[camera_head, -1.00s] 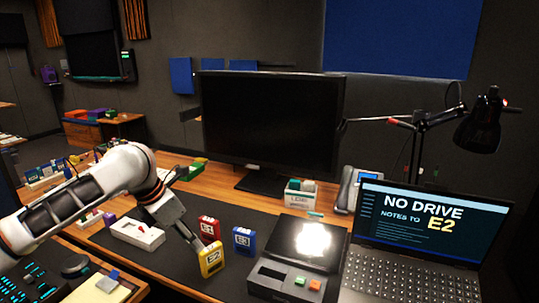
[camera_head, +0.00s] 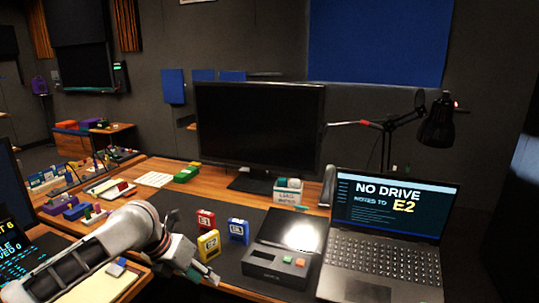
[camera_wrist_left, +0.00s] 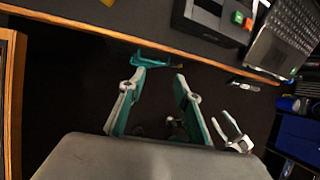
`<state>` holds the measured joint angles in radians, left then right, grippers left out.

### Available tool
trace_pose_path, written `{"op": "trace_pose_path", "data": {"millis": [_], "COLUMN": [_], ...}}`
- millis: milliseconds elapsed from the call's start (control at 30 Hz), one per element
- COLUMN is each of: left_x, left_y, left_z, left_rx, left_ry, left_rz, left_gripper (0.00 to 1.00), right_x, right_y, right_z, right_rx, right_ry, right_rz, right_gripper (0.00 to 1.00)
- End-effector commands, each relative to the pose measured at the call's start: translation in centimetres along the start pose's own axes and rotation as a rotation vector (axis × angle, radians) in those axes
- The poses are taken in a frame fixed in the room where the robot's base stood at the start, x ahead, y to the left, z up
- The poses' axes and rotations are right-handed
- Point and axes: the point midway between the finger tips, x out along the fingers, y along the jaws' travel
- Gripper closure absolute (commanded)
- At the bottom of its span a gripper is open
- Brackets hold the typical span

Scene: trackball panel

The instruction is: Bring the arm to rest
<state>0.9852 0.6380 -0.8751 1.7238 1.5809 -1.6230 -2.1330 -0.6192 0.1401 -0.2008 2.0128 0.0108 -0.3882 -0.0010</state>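My left arm comes in from the lower left in the head view. Its gripper (camera_head: 208,276) is in front of the yellow E2 cartridge (camera_head: 208,246), which stands upright on the dark mat. In the left wrist view the two fingers of the left gripper (camera_wrist_left: 158,82) are apart with nothing between them, against the dark area in front of the desk edge. A red cartridge (camera_head: 206,221) and a blue cartridge (camera_head: 238,231) stand just behind the yellow one.
A black device (camera_head: 279,262) with green and orange buttons is right of the gripper. The open laptop (camera_head: 385,235) is further right. A monitor (camera_head: 260,128) and a small bin (camera_head: 288,191) stand behind. The desk edge (camera_wrist_left: 190,52) crosses the wrist view.

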Motion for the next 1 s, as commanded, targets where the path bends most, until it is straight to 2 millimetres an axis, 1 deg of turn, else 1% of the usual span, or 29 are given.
{"op": "trace_pose_path", "data": {"millis": [33, 167, 200, 400, 500, 600, 767, 867, 1000], "left_x": [1.4, 5.0, 6.0, 10.1, 11.6, 12.7, 13.8, 13.9, 13.5], "left_y": [-0.8, -2.7, -3.2, -5.3, -5.8, -6.0, -5.6, -4.9, -3.7], "left_z": [-0.9, -3.0, -3.6, -7.2, -9.3, -11.7, -16.0, -19.1, -24.0], "left_rx": [-0.083, -0.354, -0.446, -0.915, -1.153, -1.389, -1.758, -1.981, -2.275], "left_ry": [-0.009, -0.055, -0.069, -0.129, -0.156, -0.18, -0.223, -0.255, -0.309], "left_rz": [-0.024, -0.088, -0.109, -0.223, -0.28, -0.336, -0.423, -0.477, -0.553], "left_gripper": [0.67, 0.67, 0.67, 0.67, 0.67, 0.67, 0.67, 0.67, 0.67], "right_x": [-0.1, -0.4, -0.5, -1.0, -1.2, -1.3, -1.4, -1.4, -1.5], "right_y": [0.1, 0.0, -0.1, -0.5, -0.7, -0.9, -0.8, -0.7, -0.6], "right_z": [-0.3, -0.2, -0.1, 0.3, 0.4, 0.5, 0.1, -0.3, -0.8], "right_rx": [0.0, 0.004, 0.005, 0.011, 0.014, 0.016, 0.019, 0.021, 0.024], "right_ry": [0.003, -0.001, -0.004, -0.016, -0.02, -0.023, -0.02, -0.014, -0.008], "right_rz": [0.001, -0.001, -0.002, -0.009, -0.014, -0.017, -0.017, -0.016, -0.016], "right_gripper": [0.6, 0.6, 0.6, 0.6, 0.6, 0.6, 0.6, 0.6, 0.6]}}
